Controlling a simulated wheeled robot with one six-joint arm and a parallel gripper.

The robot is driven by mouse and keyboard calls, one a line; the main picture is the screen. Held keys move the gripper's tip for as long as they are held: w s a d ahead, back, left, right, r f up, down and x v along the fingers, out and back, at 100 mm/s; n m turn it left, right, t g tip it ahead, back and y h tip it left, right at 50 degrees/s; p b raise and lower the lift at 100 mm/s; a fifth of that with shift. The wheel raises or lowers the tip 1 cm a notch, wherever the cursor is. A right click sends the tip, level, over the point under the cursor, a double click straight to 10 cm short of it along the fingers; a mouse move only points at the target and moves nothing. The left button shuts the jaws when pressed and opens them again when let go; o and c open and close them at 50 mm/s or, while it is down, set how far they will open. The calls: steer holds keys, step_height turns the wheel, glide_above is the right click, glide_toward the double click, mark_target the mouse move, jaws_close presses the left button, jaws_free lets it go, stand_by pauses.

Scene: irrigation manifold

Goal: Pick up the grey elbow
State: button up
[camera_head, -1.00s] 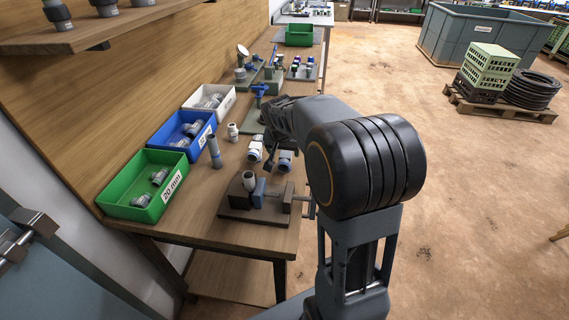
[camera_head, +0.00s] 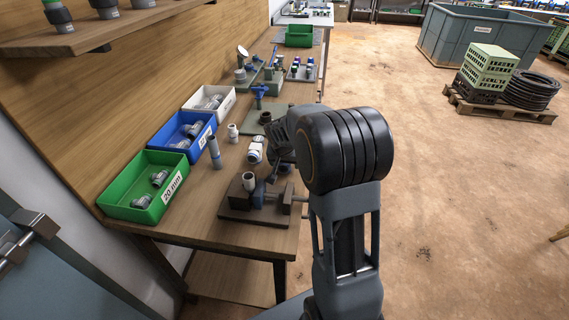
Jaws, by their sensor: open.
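My gripper (camera_head: 273,172) points down over the bench, just behind the clamp block, and is largely hidden by my own arm. Its jaws are open, and I see nothing held in them. A grey fitting with a blue part (camera_head: 286,166) shows only in part beside the gripper, mostly covered by my arm; I cannot tell whether it is the grey elbow. Grey elbow-like fittings (camera_head: 159,178) lie in the green 20 mm bin (camera_head: 128,213), and more grey fittings (camera_head: 192,130) lie in the blue bin (camera_head: 163,136).
A clamp block (camera_head: 240,208) holding a pale upright fitting stands near the bench's front edge. White fittings (camera_head: 255,152) and an upright grey pipe (camera_head: 214,152) stand left of my gripper. A white bin (camera_head: 228,97) and valve fixtures (camera_head: 262,93) are farther back.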

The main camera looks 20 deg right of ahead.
steer(key=c, duration=1)
